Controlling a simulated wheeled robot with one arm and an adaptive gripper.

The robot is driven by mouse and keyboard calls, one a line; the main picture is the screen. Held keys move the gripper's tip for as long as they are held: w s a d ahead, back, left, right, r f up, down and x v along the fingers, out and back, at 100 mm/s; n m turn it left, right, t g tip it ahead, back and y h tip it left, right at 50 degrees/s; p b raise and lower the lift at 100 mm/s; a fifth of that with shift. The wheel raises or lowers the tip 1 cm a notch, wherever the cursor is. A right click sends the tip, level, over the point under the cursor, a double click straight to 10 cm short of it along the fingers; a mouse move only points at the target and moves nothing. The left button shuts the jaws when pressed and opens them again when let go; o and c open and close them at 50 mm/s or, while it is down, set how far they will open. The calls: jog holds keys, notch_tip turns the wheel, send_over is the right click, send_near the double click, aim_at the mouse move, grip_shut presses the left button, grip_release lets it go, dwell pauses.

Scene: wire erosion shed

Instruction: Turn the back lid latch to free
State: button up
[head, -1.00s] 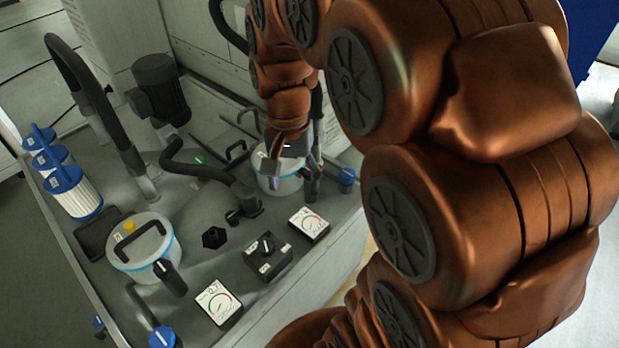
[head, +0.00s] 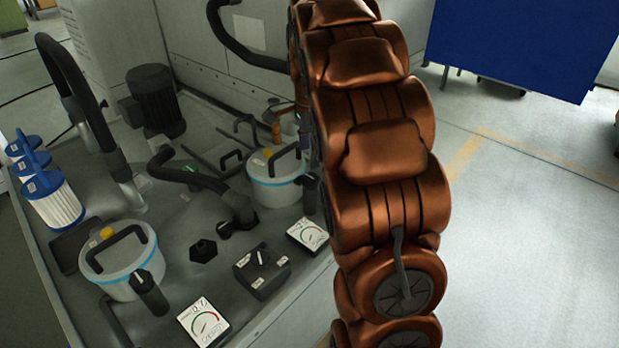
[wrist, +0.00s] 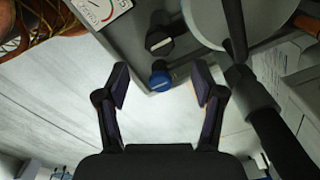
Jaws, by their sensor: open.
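The back pot (head: 270,187) is white with a pale blue band and a black lid handle. Its black lid latch (head: 309,194) stands at the pot's right side, close to my arm in the picture. In the wrist view the latch (wrist: 159,40) is a black knob with a white bar, beside the pot (wrist: 207,20). My gripper (wrist: 161,85) is open and empty, its two fingers apart. A blue knob (wrist: 160,80) shows between the fingertips in the picture; the latch appears beyond it. In the head view my arm mostly hides the gripper.
A front pot (head: 120,272) with its own latch (head: 149,292) stands at the left. A selector box (head: 262,272) and two gauges (head: 307,234) (head: 203,323) lie between. A black hose (head: 185,175) crosses the bench. Open floor (head: 530,220) lies to the right.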

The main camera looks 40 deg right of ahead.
aim_at(310, 177)
notch_tip(310, 177, down, 7)
jog(key=shift+f, duration=0.15)
dwell(0.4)
jog(key=shift+c, duration=0.2)
jog(key=shift+s, duration=0.1)
jog(key=c, duration=1.1)
